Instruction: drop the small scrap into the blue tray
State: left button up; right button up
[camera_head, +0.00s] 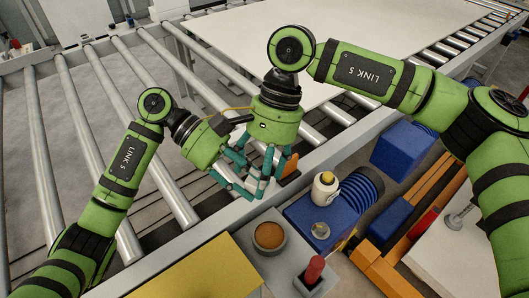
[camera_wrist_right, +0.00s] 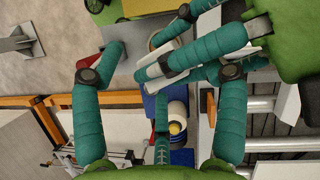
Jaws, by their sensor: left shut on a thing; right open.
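My left gripper (camera_head: 248,190) is shut on a small pale piece, probably the scrap (camera_wrist_right: 153,72), which shows between its teal fingers in the right wrist view. A flat blue surface, perhaps the blue tray (camera_head: 297,212), lies just right of and below the grippers. A white bottle with a yellow top (camera_head: 325,190) stands at it.
Behind the bottle is a ribbed blue round thing (camera_head: 362,188). A brown-topped round cup (camera_head: 269,236) and a red-handled tool (camera_head: 314,270) stand in front. A blue box (camera_head: 404,148) and orange bars (camera_head: 437,180) lie right. The yellow panel (camera_head: 195,272) is bare.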

jog(key=shift+f, duration=0.15)
jog(key=shift+s, duration=0.1)
jog(key=c, duration=1.2)
pick_arm(q)
jog(key=o, duration=1.3)
pick_arm(e)
jog(key=shift+a, duration=0.1)
